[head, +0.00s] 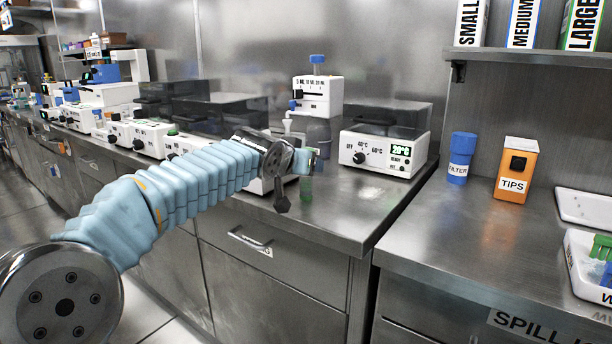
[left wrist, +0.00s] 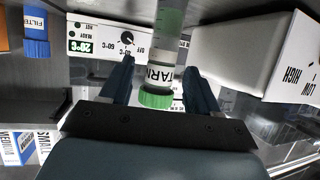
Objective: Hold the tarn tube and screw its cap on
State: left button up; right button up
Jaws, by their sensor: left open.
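The tarn tube (left wrist: 160,72), clear with a white TARN label and green contents, stands between the fingers of my left gripper (left wrist: 159,66) in the left wrist view, which is upside down. A ridged green cap (left wrist: 156,97) sits at the tube's top end; I cannot tell how tightly. The fingers are open, one on each side of the tube, with gaps showing. In the head view my left gripper (head: 299,165) is over the bench edge and hides most of the tube; its green lower part (head: 306,189) shows below. My right gripper is not in view.
A white heater (head: 383,152) reading 20°C stands behind the tube, beside a dispenser bottle (head: 318,105). A blue filter container (head: 460,158) and an orange TIPS box (head: 516,170) stand to the right. Bench space right of the tube is clear.

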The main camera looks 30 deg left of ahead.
pick_arm(q)
jog(key=x, duration=0.3)
jog(key=shift+w+f, duration=0.1)
jog(key=shift+w, duration=0.25)
jog(key=c, duration=1.1)
jog(key=shift+r+p, duration=0.35)
jog(key=shift+r, duration=0.1)
notch_tip(320, 180, up, 2)
jog(key=shift+r+p, duration=0.2)
jog(key=shift+p, duration=0.15)
jog(key=r+v, duration=0.1)
jog(key=v, duration=0.4)
jog(key=w+r+v, duration=0.1)
jog(key=v, duration=0.5)
jog(key=r+b+v, duration=0.1)
jog(key=v, duration=0.4)
jog(key=shift+s+d+r, duration=0.1)
jog(key=shift+d+r, duration=0.2)
jog(key=shift+d, duration=0.15)
